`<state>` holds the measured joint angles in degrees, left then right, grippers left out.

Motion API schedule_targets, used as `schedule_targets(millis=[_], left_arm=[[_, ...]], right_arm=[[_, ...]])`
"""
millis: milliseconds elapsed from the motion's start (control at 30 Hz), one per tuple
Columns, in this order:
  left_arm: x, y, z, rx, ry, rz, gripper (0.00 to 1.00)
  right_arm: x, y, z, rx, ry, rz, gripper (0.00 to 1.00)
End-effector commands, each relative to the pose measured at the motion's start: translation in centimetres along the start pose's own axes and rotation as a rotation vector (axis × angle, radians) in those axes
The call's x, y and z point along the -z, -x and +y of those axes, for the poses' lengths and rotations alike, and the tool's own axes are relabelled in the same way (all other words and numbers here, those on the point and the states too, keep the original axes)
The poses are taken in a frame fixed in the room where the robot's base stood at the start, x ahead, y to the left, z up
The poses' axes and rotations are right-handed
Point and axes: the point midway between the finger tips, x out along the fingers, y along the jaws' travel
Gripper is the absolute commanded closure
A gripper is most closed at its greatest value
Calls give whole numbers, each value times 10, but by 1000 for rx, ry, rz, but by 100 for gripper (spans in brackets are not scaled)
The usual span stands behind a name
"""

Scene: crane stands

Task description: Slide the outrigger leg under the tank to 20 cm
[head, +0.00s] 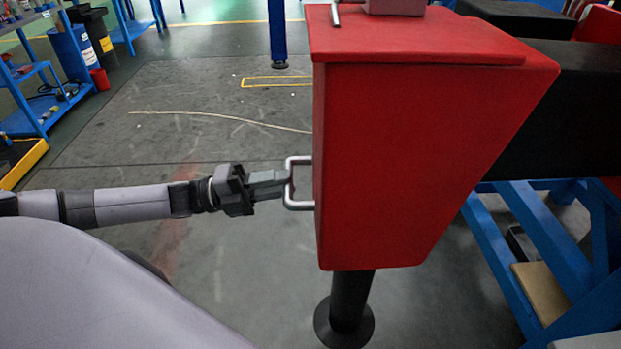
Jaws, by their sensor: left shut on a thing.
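A large red tank (420,160) with a flat lid fills the middle and right of the head view. A black round outrigger leg (351,300) comes out below it and ends in a round foot plate (344,328) near the floor. A silver U-shaped handle (299,161) stands out from the tank's left side. My left gripper (284,183) reaches in from the left and is shut on this handle. The top of the leg is hidden by the tank. My right gripper is not in view.
A black beam (560,120) runs right from behind the tank, above a blue stand (520,230). Blue shelves (40,90) stand far left. The grey floor (200,110) left of the tank is mostly clear.

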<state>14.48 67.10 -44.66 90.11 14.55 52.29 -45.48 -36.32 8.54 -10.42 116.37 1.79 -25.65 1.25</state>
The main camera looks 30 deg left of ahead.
Motion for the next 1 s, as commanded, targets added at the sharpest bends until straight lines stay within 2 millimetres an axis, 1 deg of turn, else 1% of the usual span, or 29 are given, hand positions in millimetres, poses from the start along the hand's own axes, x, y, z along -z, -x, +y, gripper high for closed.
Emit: schedule_targets(millis=[33, 200, 333, 633, 667, 700, 1000], left_arm=[[-5, 6, -7, 8, -4, -11, 100], [-5, 18, -11, 12, -6, -10, 100], [-6, 21, -12, 14, -7, -10, 100], [-7, 22, -13, 15, -10, -10, 100], [-7, 22, -13, 15, -11, -10, 71], [-7, 21, -13, 15, -12, -10, 59], [-4, 22, -9, 10, -6, -7, 59]], right_arm=[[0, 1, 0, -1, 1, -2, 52], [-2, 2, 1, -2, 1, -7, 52], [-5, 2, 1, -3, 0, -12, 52], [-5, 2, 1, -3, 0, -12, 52], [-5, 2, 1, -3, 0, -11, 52], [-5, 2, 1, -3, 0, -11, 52], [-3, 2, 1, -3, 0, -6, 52]])
